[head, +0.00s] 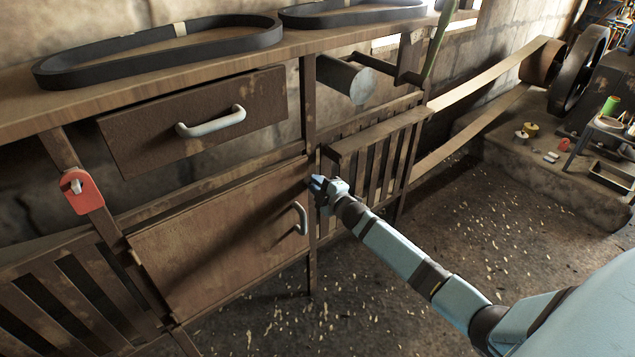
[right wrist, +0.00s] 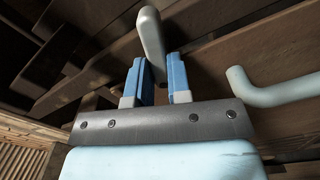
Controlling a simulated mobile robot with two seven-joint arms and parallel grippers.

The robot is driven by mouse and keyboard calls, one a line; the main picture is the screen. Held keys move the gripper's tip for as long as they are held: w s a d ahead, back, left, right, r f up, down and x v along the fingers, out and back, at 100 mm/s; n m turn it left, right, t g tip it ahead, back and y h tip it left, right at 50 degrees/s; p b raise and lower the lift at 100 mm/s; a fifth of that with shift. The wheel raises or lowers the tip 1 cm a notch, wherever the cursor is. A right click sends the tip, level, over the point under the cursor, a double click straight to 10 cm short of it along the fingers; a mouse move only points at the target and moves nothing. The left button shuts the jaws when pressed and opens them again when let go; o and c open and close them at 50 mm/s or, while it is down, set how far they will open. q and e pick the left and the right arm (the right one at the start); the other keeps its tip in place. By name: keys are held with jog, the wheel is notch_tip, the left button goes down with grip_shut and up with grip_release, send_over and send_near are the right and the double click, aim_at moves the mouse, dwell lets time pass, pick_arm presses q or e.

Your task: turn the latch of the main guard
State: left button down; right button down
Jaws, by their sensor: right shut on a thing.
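The main guard (head: 215,240) looks to be the brown, rusty panel low on the frame, and it appears closed. A pale handle (head: 301,218) stands near its right edge; it also shows in the right wrist view (right wrist: 270,92). My right gripper (head: 318,187) is at the post by the panel's upper right corner. In the right wrist view its blue fingers (right wrist: 161,75) are shut on the grey latch (right wrist: 150,38), a rounded bar that points up in the picture, slightly tilted. The gripper hides the latch in the head view. My left gripper is not in view.
A drawer-like panel with a handle (head: 212,122) is above. Black belts (head: 160,55) lie on the top shelf. A red piece (head: 82,191) hangs on the left post. A slatted guard (head: 385,155) is right of my gripper. The littered floor in front is open.

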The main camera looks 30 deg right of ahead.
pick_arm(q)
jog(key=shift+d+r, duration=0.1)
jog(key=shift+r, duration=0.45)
pick_arm(e)
jog(key=shift+f+n, duration=0.2)
jog(key=shift+n, duration=1.8)
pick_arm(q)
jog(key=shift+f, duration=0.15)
pick_arm(e)
jog(key=c, duration=1.1)
grip_release()
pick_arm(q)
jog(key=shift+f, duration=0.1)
pick_arm(e)
jog(key=shift+o, duration=0.2)
